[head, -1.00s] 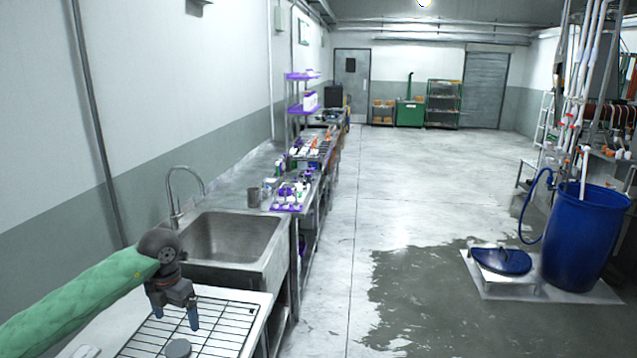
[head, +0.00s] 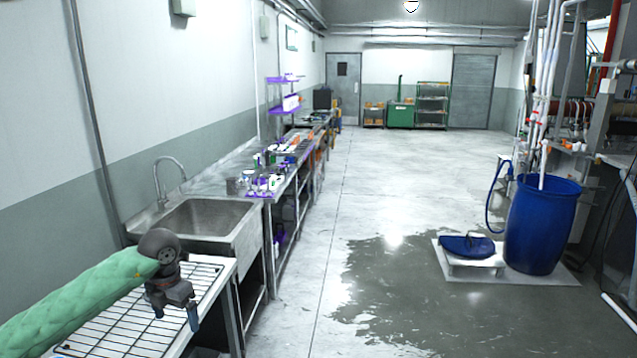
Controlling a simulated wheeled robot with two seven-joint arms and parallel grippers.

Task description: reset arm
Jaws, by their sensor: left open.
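My left arm, in a green quilted sleeve, comes in from the left in the head view. My left gripper (head: 174,314) points down with its two blue-tipped fingers apart and nothing between them. It shows over the front right edge of the counter with the wire rack (head: 115,322). My right gripper is not in view.
A steel sink (head: 205,218) with a tap (head: 168,175) lies beyond the rack. A bench (head: 222,178) with bottles runs along the left wall. A blue barrel (head: 541,225) and blue lid (head: 467,246) stand right, by wet floor (head: 400,300). The middle floor is clear.

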